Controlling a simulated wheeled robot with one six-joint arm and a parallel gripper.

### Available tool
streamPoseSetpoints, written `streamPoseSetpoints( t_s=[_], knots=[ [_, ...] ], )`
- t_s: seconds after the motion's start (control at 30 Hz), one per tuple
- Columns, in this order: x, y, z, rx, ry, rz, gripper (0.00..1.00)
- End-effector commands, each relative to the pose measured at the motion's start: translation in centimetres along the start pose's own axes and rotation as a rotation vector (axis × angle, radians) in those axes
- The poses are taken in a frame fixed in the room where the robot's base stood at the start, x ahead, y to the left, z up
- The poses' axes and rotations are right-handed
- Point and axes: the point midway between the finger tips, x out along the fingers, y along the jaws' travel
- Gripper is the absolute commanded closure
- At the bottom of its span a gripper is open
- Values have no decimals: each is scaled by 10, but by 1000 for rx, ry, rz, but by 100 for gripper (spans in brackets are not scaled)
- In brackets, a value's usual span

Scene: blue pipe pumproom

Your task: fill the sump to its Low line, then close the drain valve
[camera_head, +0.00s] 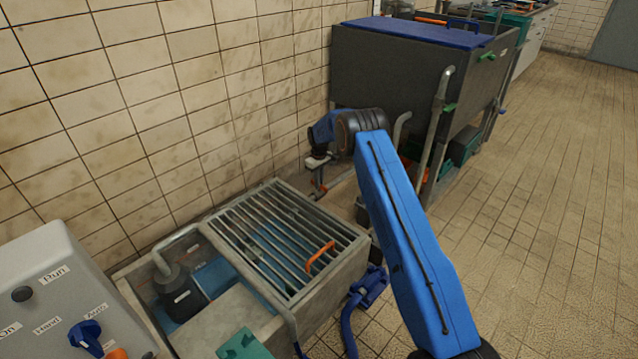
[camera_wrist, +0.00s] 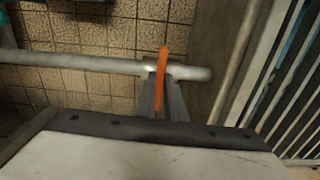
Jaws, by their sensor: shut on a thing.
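The sump (camera_head: 345,268) is a concrete box with a slatted grate over its right part. Blue water (camera_head: 212,278) shows beneath; I cannot make out a Low line. My gripper (camera_head: 319,187) is beyond the sump's far end, low by the wall, and partly hard to see. In the wrist view my gripper (camera_wrist: 161,80) is shut on an orange lever (camera_wrist: 162,59). The lever lies across a grey horizontal pipe (camera_wrist: 85,64). Whether this lever is the drain valve's, and whether that valve is open, I cannot tell.
A dark pump (camera_head: 178,296) stands in the sump's left part. A control box (camera_head: 45,290) is at lower left. A large grey tank (camera_head: 400,75) with a blue lid stands behind my arm. The right floor is clear.

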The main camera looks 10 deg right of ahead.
Motion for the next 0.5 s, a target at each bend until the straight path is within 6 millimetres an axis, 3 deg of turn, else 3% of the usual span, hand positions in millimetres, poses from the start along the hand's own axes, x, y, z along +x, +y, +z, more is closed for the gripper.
streamPoseSetpoints(
  t_s=[0.17, 0.2, 0.27, 0.5],
  knots=[
    [0, 0, 0, 0, 0, 0, 100],
    [0, 0, 0, 0, 0, 0, 83],
    [0, 0, 0, 0, 0, 0, 72],
    [0, 0, 0, -1, 0, 0, 72]
  ],
)
